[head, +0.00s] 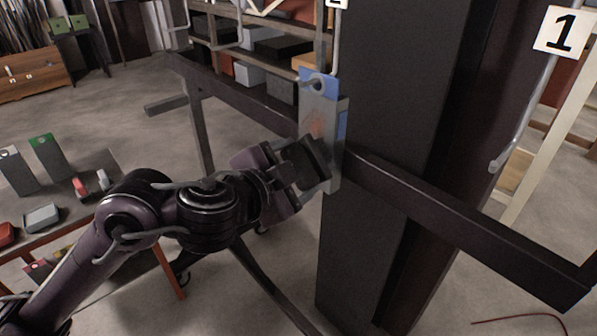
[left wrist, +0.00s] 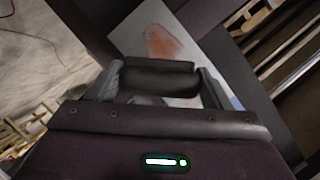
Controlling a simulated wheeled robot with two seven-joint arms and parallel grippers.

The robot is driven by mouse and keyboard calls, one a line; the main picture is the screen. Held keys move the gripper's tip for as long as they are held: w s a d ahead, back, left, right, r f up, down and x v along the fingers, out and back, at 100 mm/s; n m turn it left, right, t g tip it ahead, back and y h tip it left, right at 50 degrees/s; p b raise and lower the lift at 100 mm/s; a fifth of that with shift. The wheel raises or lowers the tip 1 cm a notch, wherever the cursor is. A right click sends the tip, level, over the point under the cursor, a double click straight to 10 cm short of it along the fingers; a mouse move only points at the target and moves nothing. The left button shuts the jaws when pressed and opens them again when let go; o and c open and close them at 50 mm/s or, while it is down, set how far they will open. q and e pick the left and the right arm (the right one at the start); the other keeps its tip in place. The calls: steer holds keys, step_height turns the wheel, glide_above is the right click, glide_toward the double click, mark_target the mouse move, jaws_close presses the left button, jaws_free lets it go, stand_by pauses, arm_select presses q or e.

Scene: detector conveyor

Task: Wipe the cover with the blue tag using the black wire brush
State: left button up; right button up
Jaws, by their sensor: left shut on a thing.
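The cover with the blue tag (head: 319,118) is a grey plate hanging upright from a hook by the dark pillar, blue at its top. A reddish stain marks its face, and it also shows in the left wrist view (left wrist: 145,32). My left gripper (head: 294,172) is shut on a black block, which I take to be the black wire brush (head: 316,155). The brush shows between the fingers in the left wrist view (left wrist: 160,78). It is at the lower part of the cover, below the stain; whether it touches is unclear. My right gripper is not in view.
A dark rail (head: 440,210) runs behind the cover and across the pillar (head: 385,120). At left, a table (head: 70,225) bears a green-tagged cover (head: 46,158), a white-tagged cover (head: 17,170) and small red and grey items. An empty hook (head: 510,150) hangs under sign 1 (head: 562,32).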

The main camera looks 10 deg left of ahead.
mark_target(308, 147)
arm_select(q)
steer(key=shift+w+a, duration=1.95)
steer(key=shift+a, duration=0.55)
steer(key=shift+s+d+r+p, duration=0.3)
steer(key=shift+s+d+p, duration=0.3)
steer(key=shift+d, duration=0.2)
steer(key=shift+s+d+r+p, duration=0.3)
steer(key=shift+s+d+p, duration=0.15)
steer(key=shift+s+d, duration=0.25)
steer(key=shift+s+d+r+p, duration=0.3)
steer(key=shift+s+d+p, duration=0.25)
steer(key=shift+d, duration=0.3)
steer(key=shift+s+d, duration=0.5)
steer(key=shift+d, duration=0.15)
steer(key=shift+w+r+p, duration=0.1)
steer(key=shift+r+p, duration=0.95)
steer(key=shift+p, duration=0.1)
steer(key=shift+w+a+f, duration=0.1)
steer(key=shift+w+a, duration=0.05)
steer(key=shift+a, duration=0.1)
steer(key=w+a, duration=0.4)
steer(key=a, duration=0.1)
steer(key=shift+w+a, duration=0.15)
steer(key=shift+a, duration=0.1)
